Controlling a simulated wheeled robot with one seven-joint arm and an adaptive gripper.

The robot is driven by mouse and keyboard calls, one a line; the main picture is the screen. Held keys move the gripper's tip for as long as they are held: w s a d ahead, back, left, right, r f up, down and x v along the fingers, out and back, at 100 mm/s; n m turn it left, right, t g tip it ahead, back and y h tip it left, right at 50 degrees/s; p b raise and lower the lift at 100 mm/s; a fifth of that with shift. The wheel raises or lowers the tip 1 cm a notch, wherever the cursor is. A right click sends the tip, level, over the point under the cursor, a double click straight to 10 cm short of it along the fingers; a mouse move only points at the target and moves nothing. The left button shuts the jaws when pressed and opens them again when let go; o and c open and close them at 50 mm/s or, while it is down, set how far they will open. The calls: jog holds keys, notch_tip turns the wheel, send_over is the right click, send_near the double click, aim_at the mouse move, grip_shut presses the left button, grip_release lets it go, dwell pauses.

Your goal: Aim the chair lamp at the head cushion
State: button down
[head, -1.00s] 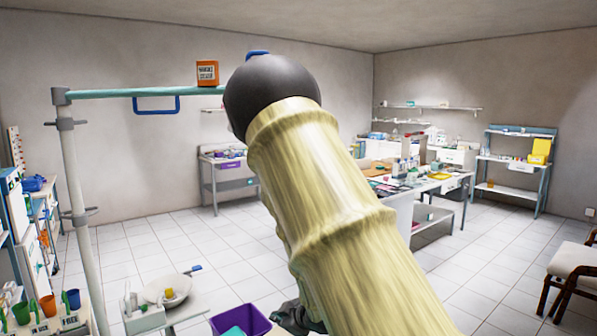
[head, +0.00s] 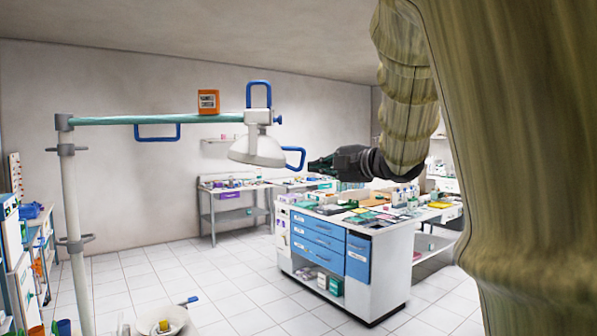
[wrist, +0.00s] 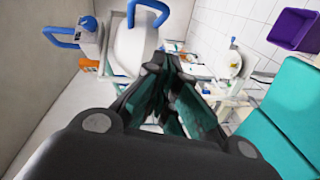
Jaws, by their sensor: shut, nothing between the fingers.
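The chair lamp has a white head (head: 256,150) hanging from the right end of the teal overhead bar. One blue handle (head: 258,93) stands up above it and another blue handle (head: 294,157) sticks out at its right. My gripper (head: 312,166) is shut and empty, just right of the side handle; I cannot tell whether they touch. In the wrist view the lamp head (wrist: 130,48) and a blue handle (wrist: 152,8) lie just beyond my fingertips (wrist: 172,65). Teal padding (wrist: 285,115) shows at the right there; I cannot tell whether it is the head cushion.
The teal bar (head: 190,120) carries an orange box (head: 208,101) and joins a white pole (head: 74,215) at the left. A white cabinet with blue drawers (head: 318,240) stands behind my gripper. A purple bin (wrist: 296,30) shows in the wrist view.

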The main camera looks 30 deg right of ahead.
jog(key=p, duration=0.5)
send_near(298, 168)
jog(key=w+a, duration=0.4)
jog(key=w, duration=0.2)
jog(key=shift+w+d+f, duration=0.3)
jog(key=shift+f, duration=0.25)
